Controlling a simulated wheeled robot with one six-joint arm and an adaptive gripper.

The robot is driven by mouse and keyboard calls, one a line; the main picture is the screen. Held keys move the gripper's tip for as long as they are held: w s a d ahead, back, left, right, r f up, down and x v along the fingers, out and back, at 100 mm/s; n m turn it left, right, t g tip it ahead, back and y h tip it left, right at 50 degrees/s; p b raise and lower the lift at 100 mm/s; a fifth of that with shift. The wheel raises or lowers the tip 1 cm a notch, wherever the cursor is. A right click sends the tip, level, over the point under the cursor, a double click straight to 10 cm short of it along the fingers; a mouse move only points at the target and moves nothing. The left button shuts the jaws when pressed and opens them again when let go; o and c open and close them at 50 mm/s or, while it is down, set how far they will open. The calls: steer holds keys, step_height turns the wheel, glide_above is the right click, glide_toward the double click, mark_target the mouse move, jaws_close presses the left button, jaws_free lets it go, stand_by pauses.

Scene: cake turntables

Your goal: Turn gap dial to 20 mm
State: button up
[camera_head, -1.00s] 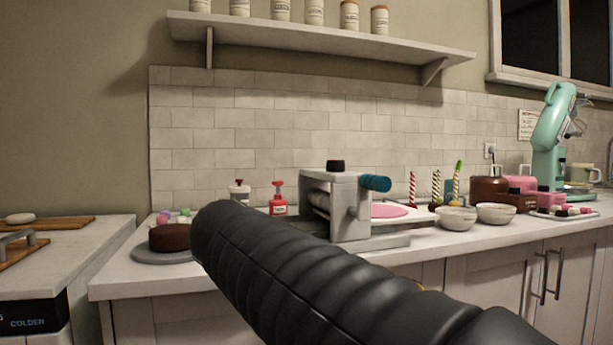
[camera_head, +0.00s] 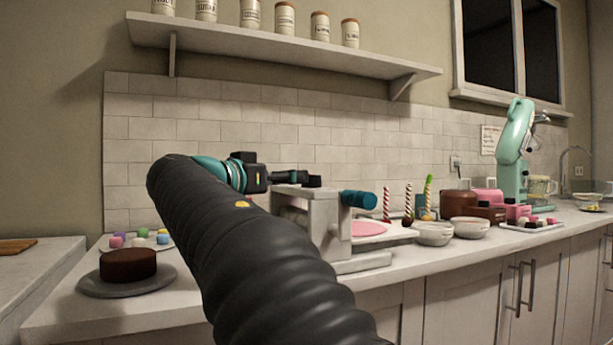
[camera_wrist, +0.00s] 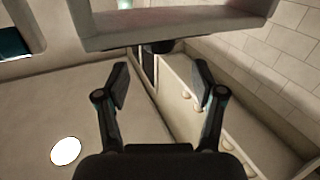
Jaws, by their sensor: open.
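The sheeter (camera_head: 322,215) is a pale grey machine with a teal crank handle (camera_head: 358,199) on the counter. Its gap dial (camera_head: 313,181), a small dark knob, sits on top of the frame. My gripper (camera_head: 292,177) is just left of the dial at about its height in the head view. In the wrist view my gripper (camera_wrist: 159,88) is open with nothing between its fingers. The dark dial (camera_wrist: 157,47) shows ahead of the fingertips, against the pale frame (camera_wrist: 175,24). I cannot read any dial marking.
A chocolate cake (camera_head: 128,264) on a grey stand is at the counter's left. Pink dough (camera_head: 367,229) lies at the sheeter. Striped candles (camera_head: 407,200), bowls (camera_head: 433,233) and a mint mixer (camera_head: 514,150) are to the right. A shelf (camera_head: 280,50) with jars hangs above.

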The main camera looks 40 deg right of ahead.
mark_target(311, 177)
steer(key=d, duration=0.2)
steer(key=w+d, duration=0.1)
steer(key=d, duration=0.2)
steer(key=d+p, duration=0.1)
steer(key=d, duration=0.2)
steer(key=shift+w, duration=0.25)
steer(key=shift+a, duration=0.1)
steer(key=c, duration=1.1)
